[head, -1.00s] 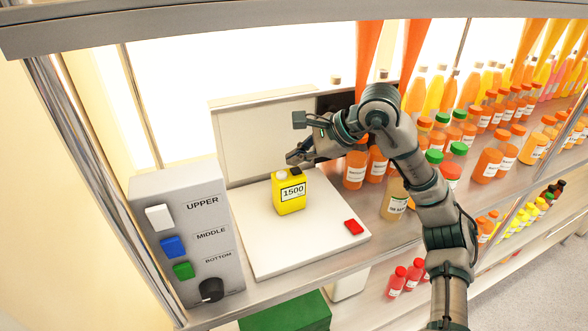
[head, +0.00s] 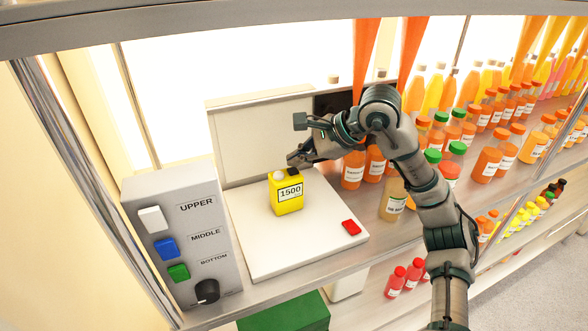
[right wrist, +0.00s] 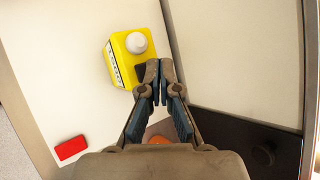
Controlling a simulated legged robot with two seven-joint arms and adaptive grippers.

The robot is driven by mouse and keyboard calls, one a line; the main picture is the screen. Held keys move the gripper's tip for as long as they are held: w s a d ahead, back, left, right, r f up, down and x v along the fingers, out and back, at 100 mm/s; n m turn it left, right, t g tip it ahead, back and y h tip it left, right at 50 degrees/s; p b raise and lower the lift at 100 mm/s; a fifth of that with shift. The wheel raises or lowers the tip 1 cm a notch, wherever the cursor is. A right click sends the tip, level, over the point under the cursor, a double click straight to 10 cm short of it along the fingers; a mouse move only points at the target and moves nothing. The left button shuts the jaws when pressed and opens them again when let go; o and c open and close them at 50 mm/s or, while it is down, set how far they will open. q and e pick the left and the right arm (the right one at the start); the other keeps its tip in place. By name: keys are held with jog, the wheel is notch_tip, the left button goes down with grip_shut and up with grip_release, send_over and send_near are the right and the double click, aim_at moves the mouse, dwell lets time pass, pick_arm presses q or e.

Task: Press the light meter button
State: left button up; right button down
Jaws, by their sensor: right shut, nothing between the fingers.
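The light meter (head: 287,197) is a small yellow box reading 1500, upright on a white board. Its top has a pale dome and a small black button (head: 294,172). In the right wrist view the meter (right wrist: 122,62) is at top centre, with its dome (right wrist: 136,42) clear and its dark button partly behind my fingertips. My right gripper (head: 298,160) is shut and empty, with its fingertips just above the button corner. The fingers (right wrist: 158,68) also show in the wrist view. I cannot tell whether they touch the button. My left gripper is out of view.
A red block (head: 351,227) lies on the white board (head: 262,255). A grey switch box (head: 205,240) with white, blue and green buttons and a black knob stands left. Several juice bottles (head: 490,160) crowd the shelf to the right. A pale panel rises behind.

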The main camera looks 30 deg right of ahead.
jog(key=shift+f, duration=0.25)
jog(key=shift+a, duration=0.15)
